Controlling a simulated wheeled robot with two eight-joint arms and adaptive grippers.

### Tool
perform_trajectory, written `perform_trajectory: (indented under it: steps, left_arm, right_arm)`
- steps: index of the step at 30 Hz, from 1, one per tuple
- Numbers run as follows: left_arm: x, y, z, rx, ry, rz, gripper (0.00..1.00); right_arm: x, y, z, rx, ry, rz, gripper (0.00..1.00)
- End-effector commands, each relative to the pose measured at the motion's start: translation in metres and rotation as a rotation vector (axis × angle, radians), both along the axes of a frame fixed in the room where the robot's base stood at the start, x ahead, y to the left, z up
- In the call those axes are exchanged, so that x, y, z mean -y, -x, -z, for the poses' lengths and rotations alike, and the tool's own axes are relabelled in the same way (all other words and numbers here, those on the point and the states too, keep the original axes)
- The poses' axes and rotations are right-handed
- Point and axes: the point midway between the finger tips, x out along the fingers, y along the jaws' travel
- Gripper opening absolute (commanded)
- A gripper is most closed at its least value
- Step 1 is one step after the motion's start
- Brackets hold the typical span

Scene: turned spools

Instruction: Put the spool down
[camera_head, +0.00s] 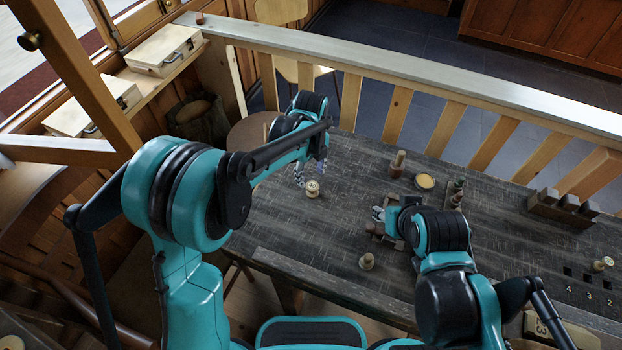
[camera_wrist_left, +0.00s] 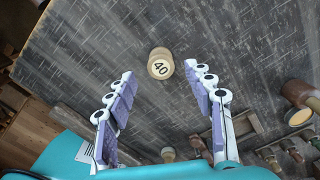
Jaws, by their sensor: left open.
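A pale wooden spool (camera_head: 312,188) stands upright on the dark table (camera_head: 270,215), near its left end. In the left wrist view the spool (camera_wrist_left: 160,64) shows the number 40 on its top. My left gripper (camera_head: 308,176) is at this spool. In the left wrist view its fingers (camera_wrist_left: 158,84) are spread wide, with the spool between and just beyond the tips, and a gap shows on both sides. My right gripper (camera_head: 379,214) is low over the middle of the table; its fingers are partly hidden by its own wrist.
A brown turned piece (camera_head: 397,165) and a yellow-topped round container (camera_head: 425,181) stand toward the back. A wooden block rack (camera_head: 562,209) is at right, near numbered square holes. A railing (camera_head: 400,75) runs behind the table.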

Motion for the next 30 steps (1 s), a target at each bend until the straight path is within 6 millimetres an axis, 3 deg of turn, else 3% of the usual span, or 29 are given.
perform_trajectory:
  steps: [3,7,19,23,30]
  left_arm:
    - [0.000,0.000,-0.029,0.000,0.000,0.000,0.53]
    - [0.000,0.000,-0.049,0.000,0.000,0.000,0.53]
    - [-0.007,0.004,-0.069,0.014,0.005,-0.059,0.53]
    - [-0.032,0.020,-0.092,0.071,0.034,-0.310,0.53]
    - [-0.100,0.082,-0.137,0.219,0.196,-1.087,0.53]
  right_arm:
    - [0.000,0.000,-0.011,0.000,0.000,0.000,0.40]
    - [0.000,0.000,-0.016,0.000,0.000,0.000,0.40]
    - [0.000,0.000,-0.018,0.000,0.000,0.000,0.40]
    - [0.000,0.000,-0.018,0.000,0.000,0.000,0.40]
    - [0.000,0.000,-0.018,0.000,0.000,0.000,0.40]
